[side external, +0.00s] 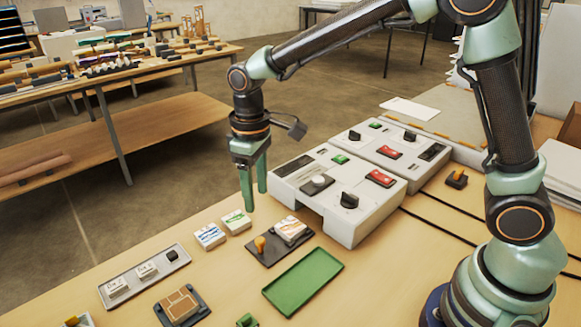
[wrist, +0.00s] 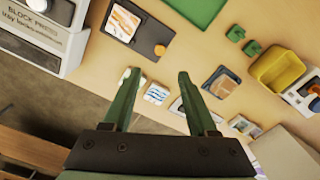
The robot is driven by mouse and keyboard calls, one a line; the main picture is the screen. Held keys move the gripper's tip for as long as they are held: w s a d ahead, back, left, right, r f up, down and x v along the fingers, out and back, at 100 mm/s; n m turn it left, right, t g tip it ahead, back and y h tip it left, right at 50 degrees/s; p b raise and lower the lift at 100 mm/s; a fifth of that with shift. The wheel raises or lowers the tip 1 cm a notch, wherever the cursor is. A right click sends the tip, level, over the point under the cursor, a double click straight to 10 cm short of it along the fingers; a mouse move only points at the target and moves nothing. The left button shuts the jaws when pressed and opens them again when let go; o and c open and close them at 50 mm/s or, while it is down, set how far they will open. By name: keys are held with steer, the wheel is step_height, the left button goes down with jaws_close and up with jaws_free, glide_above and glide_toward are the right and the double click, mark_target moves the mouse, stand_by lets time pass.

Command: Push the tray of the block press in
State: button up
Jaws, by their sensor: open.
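The block press (side external: 340,200) is a white machine with dark knobs and an opening low in its front. Its lettered side shows at the left of the wrist view (wrist: 38,25). The dark tray (side external: 268,256) lies out in front of that opening, with an orange knob (side external: 260,243) and a white block with an orange print (side external: 290,229) on it. In the wrist view the tray (wrist: 146,44) is at the top, beyond the fingertips. My gripper (side external: 254,201) is open and empty, pointing down behind the tray's knob end. Its fingers also show in the wrist view (wrist: 157,80).
Blue-printed (side external: 210,236) and green-printed (side external: 236,221) blocks lie close to my gripper. A flat green tray (side external: 303,281) lies in front, with a grey strip of blocks (side external: 146,276) at the left. A second white machine (side external: 391,146) stands behind the press. A yellow bin (wrist: 280,68) is at the right.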

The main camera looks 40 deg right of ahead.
mark_target(260, 239)
step_height(260, 239, down, 12)
stand_by(0.5)
jaws_close()
stand_by(1.4)
